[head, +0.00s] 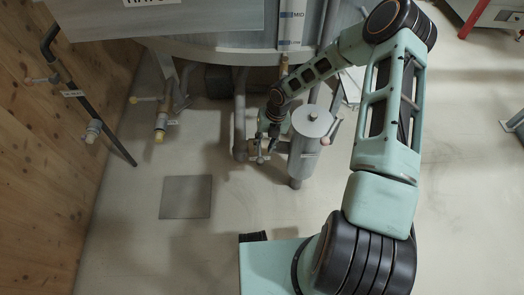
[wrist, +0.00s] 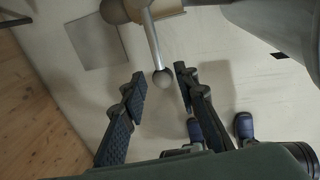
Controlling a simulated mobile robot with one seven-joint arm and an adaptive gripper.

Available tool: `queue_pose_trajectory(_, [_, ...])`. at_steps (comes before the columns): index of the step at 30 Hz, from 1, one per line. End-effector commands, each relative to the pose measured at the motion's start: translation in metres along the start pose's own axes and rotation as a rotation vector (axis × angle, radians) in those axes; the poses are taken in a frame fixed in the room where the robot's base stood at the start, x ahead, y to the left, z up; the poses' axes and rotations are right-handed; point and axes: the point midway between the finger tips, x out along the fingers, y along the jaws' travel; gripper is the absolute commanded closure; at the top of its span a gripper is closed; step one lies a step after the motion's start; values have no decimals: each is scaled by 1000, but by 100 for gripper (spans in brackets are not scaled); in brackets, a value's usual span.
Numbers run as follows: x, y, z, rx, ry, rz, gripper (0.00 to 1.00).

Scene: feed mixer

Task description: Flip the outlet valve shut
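In the wrist view a grey metal lever (wrist: 154,42) with a round ball knob (wrist: 162,78) reaches down from a pipe fitting (wrist: 135,10) at the top. I take it for the outlet valve's handle. My gripper (wrist: 160,88) is open, with one finger on each side of the ball knob. A gap shows between the knob and each finger, so it is not gripped. In the head view my gripper (head: 262,153) is low beside the upright grey pipe (head: 239,120) under the mixer. The valve there is small and partly hidden by my gripper.
A grey lidded cylinder (head: 312,122) with a ball-ended lever (head: 325,141) stands just right of my gripper. The mixer tank (head: 220,48) is above. Other yellow-tipped taps (head: 160,132) are at left. A flat grey floor plate (head: 186,197) lies on open floor.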

Motion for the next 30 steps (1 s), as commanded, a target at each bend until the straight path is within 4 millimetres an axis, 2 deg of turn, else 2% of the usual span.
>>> queue_pose_trajectory(1, [-13, -1, 1, 0, -3, -1, 72])
queue_pose_trajectory(6, [-46, 0, -1, -1, -1, -1, 72])
queue_pose_trajectory(12, [-69, 0, -1, -1, 2, -1, 72])
queue_pose_trajectory(30, [-73, 0, -2, -2, 3, -1, 72])
